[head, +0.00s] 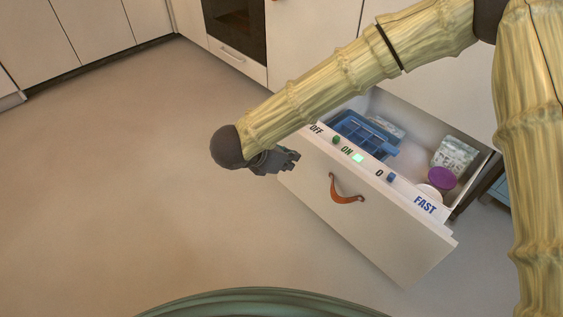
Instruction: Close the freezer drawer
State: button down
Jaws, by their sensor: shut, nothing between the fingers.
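The freezer drawer (330,206) is pulled out from the white cabinet front, with its inside showing. Its white front has an orange-brown leather pull (346,190) and a top edge marked OFF, ON and FAST, with a lit green light (358,158). My gripper (294,160) is shut and empty at the left end of the drawer front, near the OFF mark. I cannot tell whether it touches the drawer. My arm passes over the drawer's back left part and hides some of it.
The drawer holds a blue container (362,137), a frosty bag (455,156) and a purple-lidded tub (441,179). A dark oven (237,30) is at the back. White cabinets (85,32) line the back left. The floor (130,170) left of the drawer is clear.

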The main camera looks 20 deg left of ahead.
aim_at(314, 156)
jog(key=w+d+b, duration=0.1)
jog(key=w, duration=0.1)
jog(key=w+d+f+b, duration=0.2)
jog(key=w, duration=0.1)
jog(key=shift+w+d+f+b, duration=0.15)
jog(key=shift+w+f+b, duration=0.1)
jog(key=shift+w+b, duration=0.1)
